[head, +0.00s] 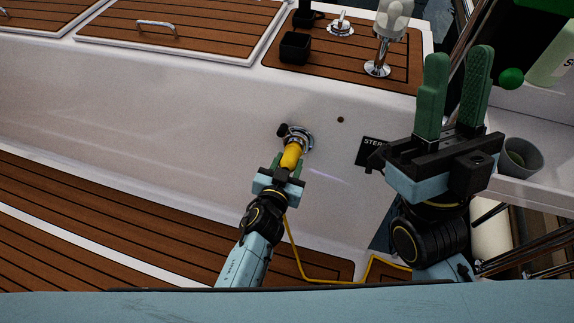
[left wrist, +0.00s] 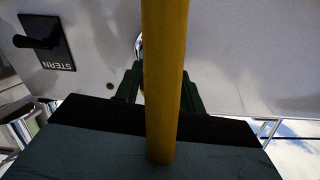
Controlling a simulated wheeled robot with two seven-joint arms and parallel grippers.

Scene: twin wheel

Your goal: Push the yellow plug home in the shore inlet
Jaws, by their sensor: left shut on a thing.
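The yellow plug (head: 291,157) is at the shore inlet (head: 299,139), a round metal fitting on the white side wall, with its front end at the opening. I cannot tell how deep it sits. My left gripper (head: 283,168) is shut on the plug from below. In the left wrist view the yellow plug or its cable (left wrist: 164,75) fills the middle, with the green fingers (left wrist: 158,85) behind it on both sides. Only a sliver of the inlet's metal rim shows there. My right gripper (head: 454,95) is raised at the right, fingers apart and empty.
A yellow cable (head: 297,252) hangs from the plug down to the wooden deck. A black STERN label (head: 371,150) is right of the inlet. A grey cup (head: 521,158) stands right of my right gripper. Teak hatches (head: 180,24) lie above the wall.

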